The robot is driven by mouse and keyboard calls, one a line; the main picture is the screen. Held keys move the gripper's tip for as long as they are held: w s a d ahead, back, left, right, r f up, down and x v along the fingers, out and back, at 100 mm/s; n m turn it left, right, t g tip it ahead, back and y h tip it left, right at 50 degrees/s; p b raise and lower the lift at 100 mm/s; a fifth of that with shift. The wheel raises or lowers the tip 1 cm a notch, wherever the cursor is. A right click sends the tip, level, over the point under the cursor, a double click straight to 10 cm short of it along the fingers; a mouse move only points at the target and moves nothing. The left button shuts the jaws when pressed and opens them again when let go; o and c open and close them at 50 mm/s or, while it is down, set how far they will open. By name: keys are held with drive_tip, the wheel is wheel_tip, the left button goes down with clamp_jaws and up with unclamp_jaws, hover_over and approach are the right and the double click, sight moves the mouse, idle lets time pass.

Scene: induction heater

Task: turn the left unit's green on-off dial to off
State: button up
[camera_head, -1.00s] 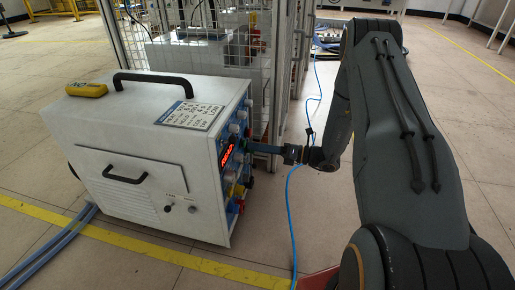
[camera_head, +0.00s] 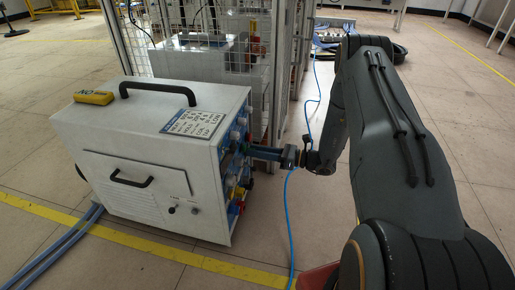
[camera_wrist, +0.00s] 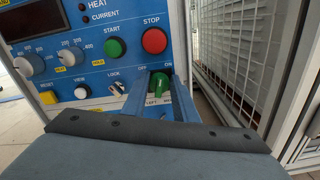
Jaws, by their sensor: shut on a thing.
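The white unit (camera_head: 140,160) with a blue control panel stands on the floor at the left of the head view. Its green on-off dial (camera_wrist: 159,82) shows in the wrist view under the OFF and ON labels, with its grip roughly upright. My gripper (camera_wrist: 160,97) has one blue finger on each side of the dial and is shut on it. In the head view my gripper (camera_head: 250,150) reaches the panel from the right, and the dial is hidden there. The unit's display (camera_wrist: 35,22) is dark.
A round green START button (camera_wrist: 115,47) and a red STOP button (camera_wrist: 154,40) sit above the dial. White knobs and a key switch are to its left. A mesh cage (camera_wrist: 240,50) stands close at the right.

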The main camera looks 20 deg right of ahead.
drive_tip(key=n+p, duration=0.2)
drive_tip(key=n, duration=0.2)
drive_tip(key=n+p, duration=0.2)
drive_tip(key=n, duration=0.2)
drive_tip(key=n+p, duration=0.2)
drive_tip(key=n, duration=0.2)
drive_tip(key=shift+s+a+f, duration=0.1)
drive_tip(key=shift+s+a, duration=0.15)
drive_tip(key=shift+s, duration=0.1)
drive_tip(key=shift+n, duration=0.3)
drive_tip(key=o, duration=1)
drive_tip(key=shift+p, duration=0.3)
drive_tip(key=p+v, duration=0.2)
drive_tip(key=v, duration=0.5)
drive_tip(key=shift+s+d, duration=0.2)
drive_tip(key=shift+d, duration=0.15)
